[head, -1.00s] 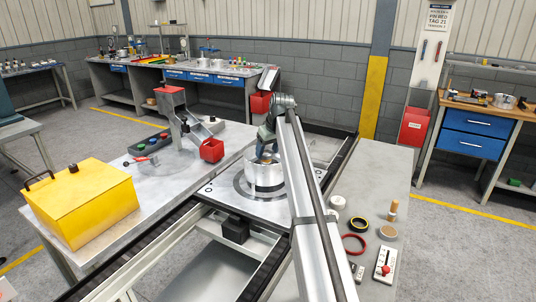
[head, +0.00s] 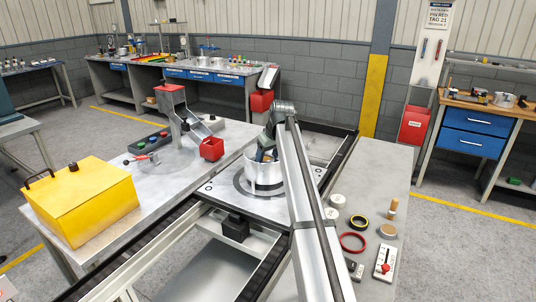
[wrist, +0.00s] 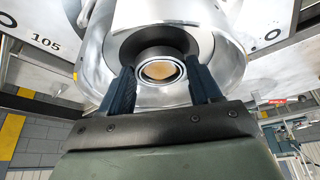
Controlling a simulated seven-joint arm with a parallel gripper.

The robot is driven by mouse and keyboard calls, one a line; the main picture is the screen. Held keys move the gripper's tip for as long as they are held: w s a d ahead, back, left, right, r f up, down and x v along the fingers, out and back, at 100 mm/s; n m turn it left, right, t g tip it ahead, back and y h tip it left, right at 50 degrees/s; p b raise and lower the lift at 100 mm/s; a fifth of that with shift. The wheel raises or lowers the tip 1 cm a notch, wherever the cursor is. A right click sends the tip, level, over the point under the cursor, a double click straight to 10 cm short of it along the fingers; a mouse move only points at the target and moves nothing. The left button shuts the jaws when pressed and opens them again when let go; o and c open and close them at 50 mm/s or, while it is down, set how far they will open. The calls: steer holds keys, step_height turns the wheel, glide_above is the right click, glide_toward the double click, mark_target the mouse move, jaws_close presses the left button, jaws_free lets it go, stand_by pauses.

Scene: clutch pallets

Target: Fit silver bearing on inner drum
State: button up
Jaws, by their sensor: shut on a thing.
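The metal drum (head: 262,178) stands upright on the dark-ringed plate in the middle of the head view; its shiny wall also shows in the wrist view (wrist: 232,62). My gripper (head: 264,157) points down into the drum's open top. In the wrist view my gripper (wrist: 162,86) has its two blue fingers shut on the silver bearing (wrist: 160,83), a small ring with a tan centre. A dark round part lies just beyond the ring. The drum wall hides the fingertips in the head view. I cannot tell whether the bearing touches the drum's hub.
A grey side table (head: 375,172) on the right holds a red ring (head: 352,242), a black-and-yellow ring (head: 359,222), white round parts and a small control box (head: 386,262).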

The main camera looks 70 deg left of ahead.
steer(key=o, duration=1.1)
steer(key=shift+o, duration=0.2)
steer(key=shift+r, duration=0.1)
steer(key=shift+r, duration=0.3)
steer(key=v, duration=1.2)
steer(key=shift+r, duration=0.25)
